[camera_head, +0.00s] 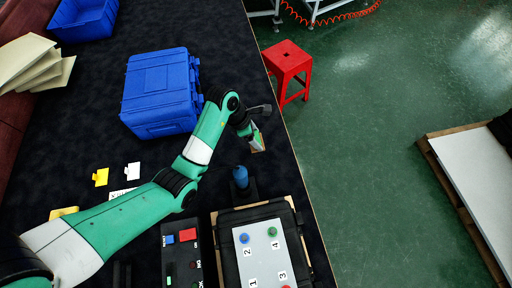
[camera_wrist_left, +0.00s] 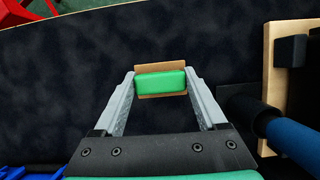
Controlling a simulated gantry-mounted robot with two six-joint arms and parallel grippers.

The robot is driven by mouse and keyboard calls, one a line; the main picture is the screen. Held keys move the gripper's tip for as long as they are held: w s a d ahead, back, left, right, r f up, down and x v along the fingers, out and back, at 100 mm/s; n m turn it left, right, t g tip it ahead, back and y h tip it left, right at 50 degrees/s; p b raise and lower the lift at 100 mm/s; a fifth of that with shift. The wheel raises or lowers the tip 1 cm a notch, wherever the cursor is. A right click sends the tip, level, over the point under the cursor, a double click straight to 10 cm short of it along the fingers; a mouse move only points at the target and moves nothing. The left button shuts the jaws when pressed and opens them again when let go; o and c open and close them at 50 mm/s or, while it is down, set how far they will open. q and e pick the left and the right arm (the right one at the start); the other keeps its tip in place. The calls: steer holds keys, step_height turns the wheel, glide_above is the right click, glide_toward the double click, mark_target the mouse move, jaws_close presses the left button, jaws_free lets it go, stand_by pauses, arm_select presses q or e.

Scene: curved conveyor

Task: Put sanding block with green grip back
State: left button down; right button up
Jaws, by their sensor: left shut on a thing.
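The sanding block with green grip (camera_wrist_left: 161,82) sits between the two fingertips of my left gripper (camera_wrist_left: 160,84) in the left wrist view. The gripper is shut on it, with the tan block showing above and below the green part. In the head view the block (camera_head: 258,142) and left gripper (camera_head: 255,138) are over the dark table near its right edge, right of the blue case. I cannot tell how high the block is above the table. The right gripper is not in view.
A blue case (camera_head: 160,92) stands left of the gripper. A blue-handled tool (camera_head: 240,177) stands upright just below it, by a wood-edged board with a numbered panel (camera_head: 268,254). A red-and-blue button box (camera_head: 181,260) is nearby. A red stool (camera_head: 287,62) stands beyond the table edge.

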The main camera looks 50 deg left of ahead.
arm_select(q)
steer(key=shift+f, duration=0.45)
step_height(320, 180, down, 4)
steer(key=shift+f+b, duration=0.25)
steer(key=shift+b, duration=0.95)
steer(key=shift+w, duration=0.1)
steer(key=shift+f, duration=0.1)
jaws_free()
steer(key=shift+f, duration=0.1)
steer(key=shift+r, duration=0.25)
steer(key=p+v, duration=0.5)
steer(key=v, duration=0.7)
steer(key=shift+p, duration=0.4)
